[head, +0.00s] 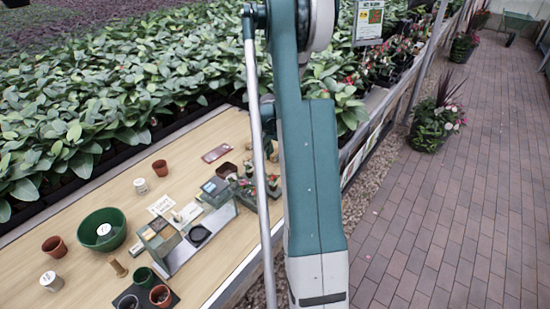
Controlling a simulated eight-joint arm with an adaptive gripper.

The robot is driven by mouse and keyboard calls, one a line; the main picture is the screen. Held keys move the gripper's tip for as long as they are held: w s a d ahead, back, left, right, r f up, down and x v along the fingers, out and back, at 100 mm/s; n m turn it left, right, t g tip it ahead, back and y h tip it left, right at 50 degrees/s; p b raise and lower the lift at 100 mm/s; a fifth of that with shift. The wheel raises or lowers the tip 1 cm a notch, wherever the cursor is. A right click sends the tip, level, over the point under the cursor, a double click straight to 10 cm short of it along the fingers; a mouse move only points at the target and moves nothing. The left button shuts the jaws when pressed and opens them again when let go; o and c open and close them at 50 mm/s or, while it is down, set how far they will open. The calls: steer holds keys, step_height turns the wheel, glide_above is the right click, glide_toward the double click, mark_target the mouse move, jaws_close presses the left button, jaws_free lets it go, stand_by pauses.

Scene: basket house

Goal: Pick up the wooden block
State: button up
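A small tan piece (118,267), which looks like wood, stands on the wooden table (215,133) near its front left. It is between the green bowl (118,241) and a green pot (143,275). It is too small for me to be sure that it is the wooden block. My arm crosses the middle of the head view from top to bottom. My gripper is not in view. The arm hides part of the table's right side.
A metal-sided tray (186,257) with compartments stands right of the tan piece. Terracotta pots (54,246) and white cups (52,281) stand around it. Leafy plants (90,90) line the back.

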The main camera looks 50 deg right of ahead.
mark_target(275, 153)
steer(key=shift+c, duration=0.7)
steer(key=c, duration=0.7)
steer(key=shift+r, duration=0.15)
steer(key=shift+r+p, duration=1)
steer(key=shift+r, duration=3.85)
